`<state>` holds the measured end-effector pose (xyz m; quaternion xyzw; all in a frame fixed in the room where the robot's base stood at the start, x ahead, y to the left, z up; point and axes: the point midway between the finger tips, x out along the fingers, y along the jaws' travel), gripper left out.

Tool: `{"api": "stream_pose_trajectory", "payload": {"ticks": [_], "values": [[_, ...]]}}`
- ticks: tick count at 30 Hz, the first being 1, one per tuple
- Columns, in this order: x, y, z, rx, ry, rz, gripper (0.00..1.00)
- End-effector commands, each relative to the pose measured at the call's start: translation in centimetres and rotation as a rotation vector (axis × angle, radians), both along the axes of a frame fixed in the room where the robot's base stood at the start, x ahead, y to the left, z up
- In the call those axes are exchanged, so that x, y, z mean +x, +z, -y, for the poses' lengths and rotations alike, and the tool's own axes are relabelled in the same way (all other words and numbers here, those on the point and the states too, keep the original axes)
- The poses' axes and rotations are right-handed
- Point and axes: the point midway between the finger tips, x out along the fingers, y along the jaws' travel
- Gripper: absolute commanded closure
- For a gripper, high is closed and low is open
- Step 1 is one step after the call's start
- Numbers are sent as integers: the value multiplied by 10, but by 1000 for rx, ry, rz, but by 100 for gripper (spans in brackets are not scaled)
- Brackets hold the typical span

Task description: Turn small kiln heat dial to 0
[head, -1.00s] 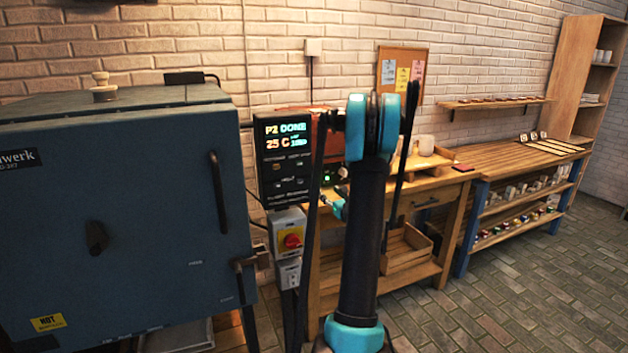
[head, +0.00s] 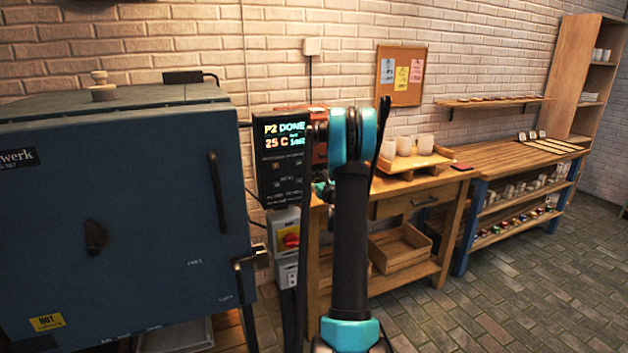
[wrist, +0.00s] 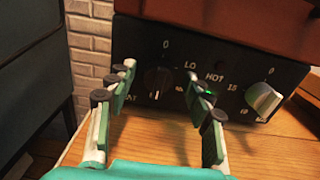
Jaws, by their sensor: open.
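The small kiln (wrist: 225,22) has a red-brown body over a black front panel in the wrist view; my arm mostly hides it in the head view. The dark heat dial (wrist: 156,82) is on the panel's left, under a 0, with LO and HOT to its right. Its label is partly covered, and I cannot tell its exact setting. My gripper (wrist: 158,76) is open, its fingers on either side of this dial in the picture. Contact cannot be judged. A pale second dial (wrist: 264,101) is on the panel's right, with 0 and 15 marked.
The small kiln stands on a wooden table (wrist: 145,135). A large blue kiln (head: 150,190) is at the left. A black controller (head: 268,172) reading P2 DONE hangs on the wall, above a red-knobbed switch (head: 290,240). A tray (head: 435,158) with mugs is on the right.

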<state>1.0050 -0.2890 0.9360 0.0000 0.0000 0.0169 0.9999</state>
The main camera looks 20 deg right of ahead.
Motion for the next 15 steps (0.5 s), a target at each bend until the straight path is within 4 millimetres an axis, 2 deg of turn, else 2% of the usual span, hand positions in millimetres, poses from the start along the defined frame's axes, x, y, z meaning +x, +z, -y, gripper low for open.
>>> {"api": "stream_pose_trajectory", "payload": {"ticks": [6,15], "values": [[0,0,0,0,0,0,50],[0,0,0,0,0,0,87]]}}
